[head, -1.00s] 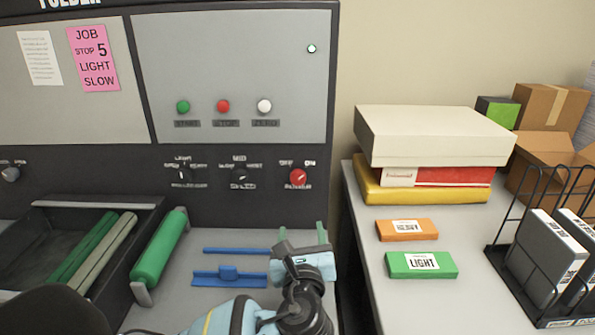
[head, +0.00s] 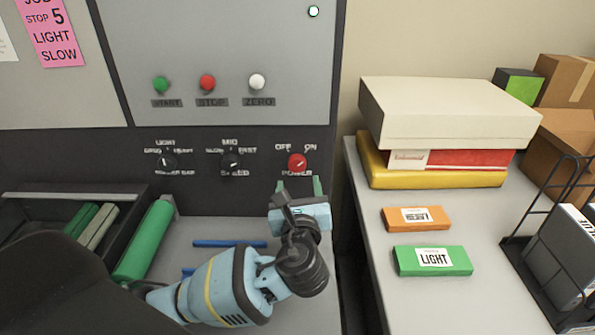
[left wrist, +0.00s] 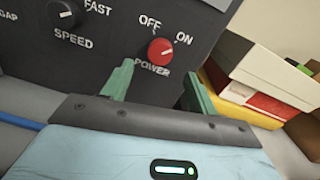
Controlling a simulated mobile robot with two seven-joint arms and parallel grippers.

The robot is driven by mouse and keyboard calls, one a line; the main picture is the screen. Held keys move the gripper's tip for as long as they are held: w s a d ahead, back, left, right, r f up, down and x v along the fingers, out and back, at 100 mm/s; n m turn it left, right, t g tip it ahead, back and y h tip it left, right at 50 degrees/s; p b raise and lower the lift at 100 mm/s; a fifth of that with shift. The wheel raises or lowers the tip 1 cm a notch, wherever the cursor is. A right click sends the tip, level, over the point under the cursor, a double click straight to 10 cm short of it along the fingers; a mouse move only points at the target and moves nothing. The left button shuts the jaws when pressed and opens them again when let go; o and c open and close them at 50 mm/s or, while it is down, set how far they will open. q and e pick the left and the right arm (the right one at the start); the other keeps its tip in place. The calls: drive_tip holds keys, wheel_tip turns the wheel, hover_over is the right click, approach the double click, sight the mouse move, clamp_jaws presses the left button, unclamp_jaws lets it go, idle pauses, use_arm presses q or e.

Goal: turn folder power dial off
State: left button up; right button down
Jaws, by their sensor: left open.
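The red power dial (head: 297,162) is on the dark front panel of the folder, with OFF at its upper left and ON at its upper right. It also shows in the left wrist view (left wrist: 161,51), where its white mark points toward ON. My left gripper (head: 299,187) is open, its green fingers just below the dial in the head view. In the left wrist view the two fingertips (left wrist: 157,69) stand apart, one on each side below the dial, with nothing between them. Contact with the dial is not visible. My right gripper is not in view.
The speed dial (head: 231,161) and another black dial (head: 167,161) sit left of the power dial. Green, red and white buttons are above. A side table (head: 372,262) at right holds stacked boxes (head: 445,108) and the green LIGHT box (head: 432,261).

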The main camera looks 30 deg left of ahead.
sight(297, 167)
use_arm(q)
drive_tip(key=x, duration=0.5)
drive_tip(key=shift+w+a, duration=0.25)
drive_tip(key=shift+w, duration=0.1)
drive_tip(key=c, duration=1)
